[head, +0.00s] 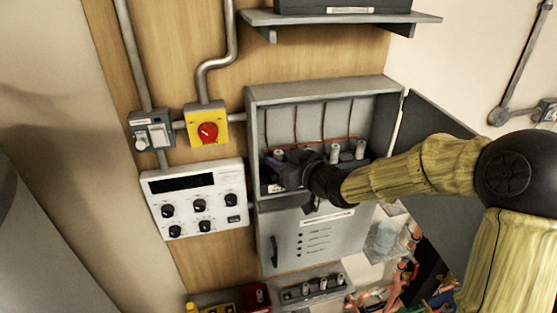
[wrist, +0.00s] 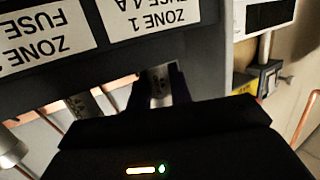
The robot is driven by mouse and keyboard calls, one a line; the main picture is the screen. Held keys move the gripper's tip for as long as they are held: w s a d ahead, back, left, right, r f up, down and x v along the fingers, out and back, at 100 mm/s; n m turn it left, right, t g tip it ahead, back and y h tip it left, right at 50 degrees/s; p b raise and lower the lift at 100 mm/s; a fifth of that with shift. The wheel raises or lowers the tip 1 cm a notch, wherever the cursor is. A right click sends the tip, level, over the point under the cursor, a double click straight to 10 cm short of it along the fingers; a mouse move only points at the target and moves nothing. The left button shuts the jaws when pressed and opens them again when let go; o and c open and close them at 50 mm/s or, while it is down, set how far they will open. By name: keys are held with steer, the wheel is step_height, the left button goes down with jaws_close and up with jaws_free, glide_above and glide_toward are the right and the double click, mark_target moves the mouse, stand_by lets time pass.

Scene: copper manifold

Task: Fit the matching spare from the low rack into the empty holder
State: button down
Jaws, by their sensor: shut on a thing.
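My gripper (head: 277,170) is inside the open upper part of the grey cabinet (head: 325,92), at the left end of its row. In the wrist view my gripper (wrist: 160,88) is shut on a pale cylindrical fuse (wrist: 160,80), upright below the upside-down "ZONE 1 FUSE 4A" label (wrist: 150,15). My fingers hide its holder, so I cannot tell whether it is seated. Other fuses (head: 335,151) (head: 360,149) stand to the right in the cabinet. A neighbouring fuse shows in the wrist view (wrist: 84,104). The low rack (head: 312,290) below the cabinet holds several small pieces.
The cabinet's lower front panel (head: 310,240) is just below my gripper, and a dark open door (head: 430,165) is to the right. A dial box (head: 195,200) and yellow red-knob switch (head: 207,127) are left. A shelf (head: 340,19) is above. Copper wires (head: 323,120) run behind the fuses.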

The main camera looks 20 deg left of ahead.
steer(key=shift+f+b, duration=0.3)
steer(key=shift+f, duration=0.1)
steer(key=c, duration=1.2)
jaws_free()
steer(key=shift+d, duration=0.1)
steer(key=b+v, duration=0.1)
steer(key=v, duration=1.6)
steer(key=shift+s, duration=0.15)
